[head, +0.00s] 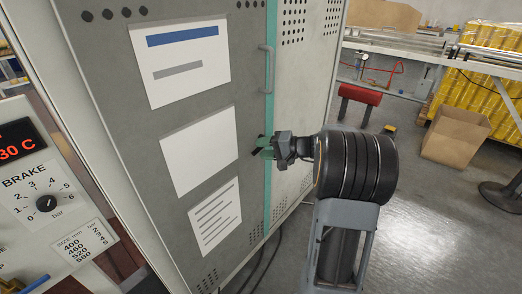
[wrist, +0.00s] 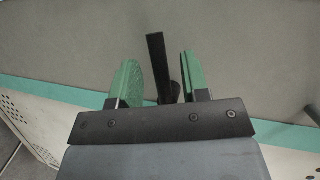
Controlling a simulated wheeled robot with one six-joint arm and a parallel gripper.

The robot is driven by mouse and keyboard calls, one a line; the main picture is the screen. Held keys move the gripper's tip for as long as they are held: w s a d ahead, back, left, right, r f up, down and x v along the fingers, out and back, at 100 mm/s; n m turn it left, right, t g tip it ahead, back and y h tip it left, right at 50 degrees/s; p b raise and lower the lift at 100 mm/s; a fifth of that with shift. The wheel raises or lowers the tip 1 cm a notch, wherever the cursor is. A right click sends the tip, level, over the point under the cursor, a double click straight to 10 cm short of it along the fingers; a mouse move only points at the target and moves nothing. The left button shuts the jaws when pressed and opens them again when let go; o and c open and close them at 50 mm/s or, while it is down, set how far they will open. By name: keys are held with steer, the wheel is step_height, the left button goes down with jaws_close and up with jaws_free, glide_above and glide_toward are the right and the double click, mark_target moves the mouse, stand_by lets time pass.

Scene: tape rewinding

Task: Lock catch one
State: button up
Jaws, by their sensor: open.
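Catch one appears to be the black lever (wrist: 157,66) on the grey cabinet door (wrist: 60,45), seen in the wrist view. It stands between the two green fingertips of my gripper (wrist: 160,80). My gripper is open, with a gap on each side of the lever. A second dark piece shows beside the lever, close to the right fingertip. In the head view my gripper (head: 264,146) is at the green edge strip of the grey door (head: 115,95), below the handle. There the catch is mostly hidden by my gripper and too small to make out.
A grey bar handle (head: 267,68) is on the door's edge above my gripper. A control panel (head: 45,190) with a brake knob is at the left. A cardboard box (head: 455,135) and a red-topped stand (head: 360,94) are at the right. Dark cables lie below the cabinet.

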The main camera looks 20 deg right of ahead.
steer(key=shift+w+a+f, duration=0.15)
steer(key=shift+w+a, duration=0.15)
steer(key=shift+a, duration=0.1)
jaws_close()
stand_by(0.4)
